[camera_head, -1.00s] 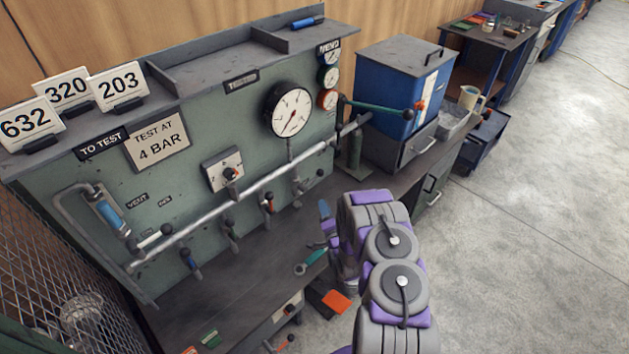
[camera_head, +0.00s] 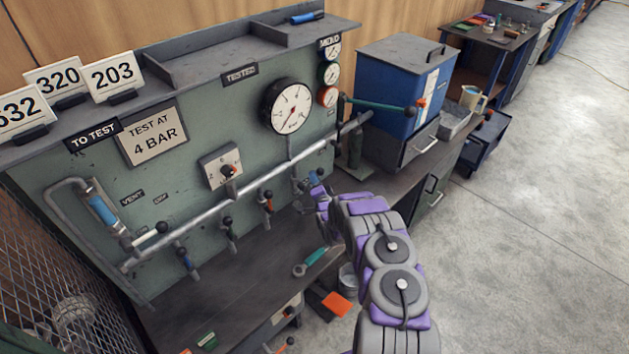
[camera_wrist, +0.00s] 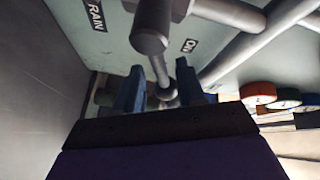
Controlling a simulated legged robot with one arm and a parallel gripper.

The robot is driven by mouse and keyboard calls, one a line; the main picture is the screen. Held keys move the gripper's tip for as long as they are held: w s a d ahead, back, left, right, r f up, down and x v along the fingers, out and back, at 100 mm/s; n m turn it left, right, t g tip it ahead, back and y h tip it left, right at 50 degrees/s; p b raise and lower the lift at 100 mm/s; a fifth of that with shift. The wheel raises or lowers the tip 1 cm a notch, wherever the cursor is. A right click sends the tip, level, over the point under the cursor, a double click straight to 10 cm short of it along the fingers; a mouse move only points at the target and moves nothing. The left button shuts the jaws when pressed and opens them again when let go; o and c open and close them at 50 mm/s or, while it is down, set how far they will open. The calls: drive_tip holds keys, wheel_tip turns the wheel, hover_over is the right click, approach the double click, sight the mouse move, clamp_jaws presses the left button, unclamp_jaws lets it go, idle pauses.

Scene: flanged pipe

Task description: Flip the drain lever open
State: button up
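The drain lever (camera_wrist: 161,72) shows in the wrist view as a grey rod with a round end, beside a label partly reading "RAIN" and one reading "ON". My gripper (camera_wrist: 159,88) has its two dark blue fingers apart, one on each side of the lever's end. A gap shows beside the lever, and I cannot tell whether either finger touches it. In the head view my gripper (camera_head: 313,186) is at the right end of the panel's valve row, where it partly hides the drain valve.
A grey pipe (camera_head: 205,215) runs along the green panel with several other levers to the left. A pressure gauge (camera_head: 290,106) is above. A green-handled wrench (camera_head: 309,262) lies on the bench below. A blue cabinet (camera_head: 385,90) stands to the right.

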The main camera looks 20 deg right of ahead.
drive_tip(key=shift+w+d, duration=0.15)
drive_tip(key=shift+w, duration=0.45)
clamp_jaws()
idle(0.3)
